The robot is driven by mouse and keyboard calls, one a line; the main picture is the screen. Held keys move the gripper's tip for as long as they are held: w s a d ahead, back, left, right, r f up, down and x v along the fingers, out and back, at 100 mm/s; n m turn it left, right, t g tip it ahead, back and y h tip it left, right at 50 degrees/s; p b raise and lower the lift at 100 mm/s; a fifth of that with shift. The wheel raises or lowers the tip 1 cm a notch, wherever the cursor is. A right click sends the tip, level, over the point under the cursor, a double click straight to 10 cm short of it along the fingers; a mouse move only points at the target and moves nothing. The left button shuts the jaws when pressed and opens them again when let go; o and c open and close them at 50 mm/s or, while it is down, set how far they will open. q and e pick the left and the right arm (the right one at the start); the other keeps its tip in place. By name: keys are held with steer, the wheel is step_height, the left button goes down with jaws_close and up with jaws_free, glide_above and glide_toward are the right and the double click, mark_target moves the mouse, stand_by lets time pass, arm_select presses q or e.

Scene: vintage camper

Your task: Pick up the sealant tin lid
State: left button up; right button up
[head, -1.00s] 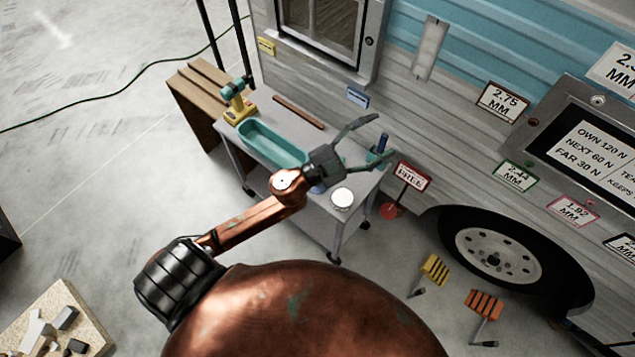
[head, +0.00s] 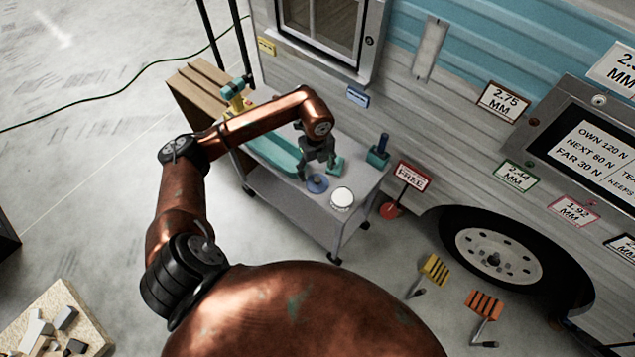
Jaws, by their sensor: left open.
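A small round blue lid (head: 317,184), which looks like the sealant tin lid, lies on the grey cart top (head: 362,184). A round tin with a white top (head: 341,197) stands just to its right, nearer the cart's front edge. My left gripper (head: 316,170) is open and points down over the cart, just behind and above the blue lid. Its fingers are spread and nothing shows between them. I cannot tell the exact height of the fingertips over the lid. My right gripper is not in view.
A long teal tray (head: 268,152) lies left of the gripper, partly behind my arm. A teal holder with a dark blue handle (head: 379,153) stands at the cart's right end. A yellow and teal tool (head: 235,98) is at the far left. The camper wall (head: 420,115) rises behind.

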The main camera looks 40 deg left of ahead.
mark_target(317, 180)
arm_select(q)
step_height(317, 180, down, 7)
steer(key=shift+w+d+r+b, duration=0.1)
steer(key=shift+b, duration=0.75)
steer(key=shift+c, duration=0.4)
steer(key=c, duration=0.3)
jaws_close()
